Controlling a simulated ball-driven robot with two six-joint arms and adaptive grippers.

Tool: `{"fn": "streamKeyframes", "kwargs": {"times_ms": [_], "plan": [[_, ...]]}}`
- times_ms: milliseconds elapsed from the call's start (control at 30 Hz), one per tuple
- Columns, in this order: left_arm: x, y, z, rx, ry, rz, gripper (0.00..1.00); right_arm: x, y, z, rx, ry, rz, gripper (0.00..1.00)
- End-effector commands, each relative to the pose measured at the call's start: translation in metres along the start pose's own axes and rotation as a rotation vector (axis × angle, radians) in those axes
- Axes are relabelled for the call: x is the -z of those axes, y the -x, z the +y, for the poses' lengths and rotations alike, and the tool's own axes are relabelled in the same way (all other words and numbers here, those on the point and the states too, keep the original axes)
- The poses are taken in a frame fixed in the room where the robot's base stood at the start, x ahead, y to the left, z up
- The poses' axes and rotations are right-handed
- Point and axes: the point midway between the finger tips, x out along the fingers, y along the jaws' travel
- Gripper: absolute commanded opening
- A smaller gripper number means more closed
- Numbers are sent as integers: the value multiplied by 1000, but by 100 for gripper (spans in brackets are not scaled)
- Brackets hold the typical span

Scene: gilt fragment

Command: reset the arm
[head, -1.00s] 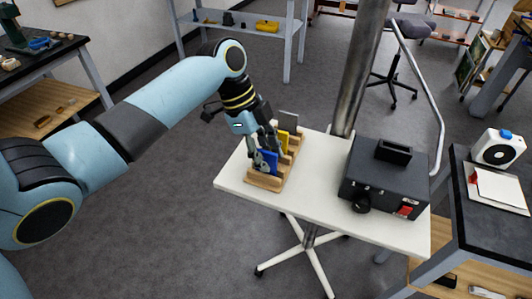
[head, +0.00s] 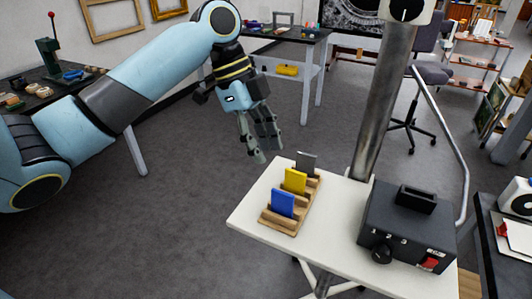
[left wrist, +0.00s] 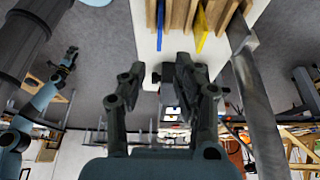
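My left gripper (head: 264,150) hangs in the air above the floor, up and to the left of the white table (head: 338,220). Its fingers are apart with nothing between them, as the left wrist view also shows (left wrist: 158,82). A wooden rack (head: 272,219) on the table holds a blue plate (head: 283,203), a yellow plate (head: 294,180) and a grey plate (head: 306,162), standing in a row. The gripper touches none of them. In the left wrist view, the yellow plate (left wrist: 203,28) and blue plate (left wrist: 160,22) show at the top.
A black box (head: 408,222) with a top slot, a knob and a red switch stands on the table's right. A metal post (head: 382,105) rises behind the table. A workbench (head: 290,38) stands at the back. Open floor (head: 190,220) lies left of the table.

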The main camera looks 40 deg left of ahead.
Motion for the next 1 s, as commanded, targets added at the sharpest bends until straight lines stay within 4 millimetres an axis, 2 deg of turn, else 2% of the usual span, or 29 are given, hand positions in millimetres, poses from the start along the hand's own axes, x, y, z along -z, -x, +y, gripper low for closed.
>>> {"fn": "streamKeyframes", "kwargs": {"times_ms": [467, 567, 733, 833, 1000], "plan": [[0, -4, 3, 1, 11, -4, 31, 0, 0, 0, 0, 0, 0, 40], [-1, -22, 21, 17, 92, -31, 31, 0, 0, 0, 0, 0, 0, 40], [-3, -62, 77, 128, 398, -102, 31, 1, 0, -1, 1, -1, 1, 40], [-6, -69, 104, 208, 572, -123, 31, 1, 0, -1, 1, -1, 1, 40], [-11, -68, 140, 328, 813, -133, 31, 0, 0, -1, 1, 0, -1, 40]]}}
